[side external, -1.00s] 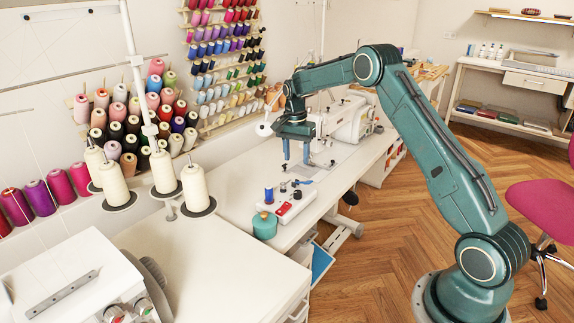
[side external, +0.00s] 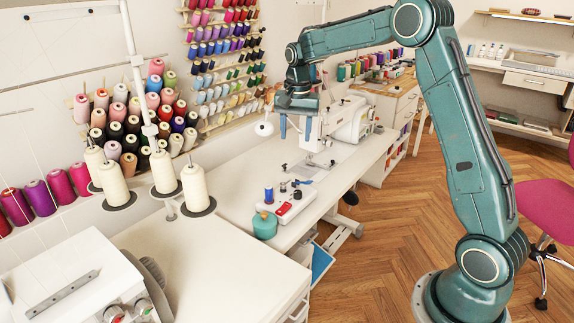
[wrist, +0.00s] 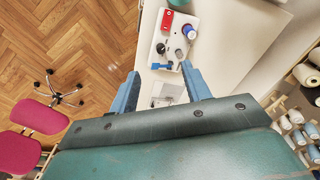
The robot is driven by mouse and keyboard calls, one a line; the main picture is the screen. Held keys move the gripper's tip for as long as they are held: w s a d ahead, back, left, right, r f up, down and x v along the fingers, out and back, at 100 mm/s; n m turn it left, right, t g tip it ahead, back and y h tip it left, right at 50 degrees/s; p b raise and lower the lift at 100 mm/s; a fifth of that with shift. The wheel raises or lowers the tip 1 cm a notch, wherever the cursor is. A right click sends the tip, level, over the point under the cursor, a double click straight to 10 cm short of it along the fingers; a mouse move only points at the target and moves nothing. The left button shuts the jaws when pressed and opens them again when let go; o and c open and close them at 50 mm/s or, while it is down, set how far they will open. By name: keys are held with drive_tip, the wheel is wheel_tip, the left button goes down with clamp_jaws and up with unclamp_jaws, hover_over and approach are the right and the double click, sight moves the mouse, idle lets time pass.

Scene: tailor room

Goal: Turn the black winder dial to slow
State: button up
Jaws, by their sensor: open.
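The winder (side external: 296,210), a white base with a red block, sits on the sewing table; it also shows in the wrist view (wrist: 171,36). Small dark round parts (wrist: 160,48) stand on it, and a blue thread spool (wrist: 189,32) is at one side. The black dial is too small to tell apart surely from the other dark parts, and its setting cannot be read. My gripper (side external: 296,131) is open and empty, well above the table and the winder. In the wrist view its blue fingers (wrist: 160,72) are spread, with the winder beyond their tips.
A teal jar (side external: 265,226) stands close left of the winder. The white sewing machine (side external: 335,128) is behind to the right. Cream thread cones (side external: 195,185) stand to the left. Bare tabletop (side external: 245,187) lies left of the winder.

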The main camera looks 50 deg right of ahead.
drive_tip(key=s+a+r+n+t, duration=0.1)
drive_tip(key=s+a+r+n, duration=0.1)
drive_tip(key=s+a+r, duration=0.2)
drive_tip(key=shift+s+a+r, duration=0.25)
drive_tip(key=shift+s+r, duration=0.2)
drive_tip(key=shift+r, duration=0.25)
drive_tip(key=s+a+r+n+t, duration=0.1)
drive_tip(key=s+a+r+n, duration=0.25)
drive_tip(key=s, duration=0.25)
drive_tip(key=s+a+r+n+t, duration=0.1)
drive_tip(key=s+a+r+n, duration=0.1)
drive_tip(key=s+a, duration=0.35)
drive_tip(key=s+a+f+n+t, duration=0.1)
drive_tip(key=s+f+n, duration=0.1)
drive_tip(key=s, duration=0.5)
drive_tip(key=s+a+f+n+t, duration=0.1)
drive_tip(key=s+n, duration=0.2)
drive_tip(key=s, duration=0.5)
drive_tip(key=shift+a+f, duration=0.35)
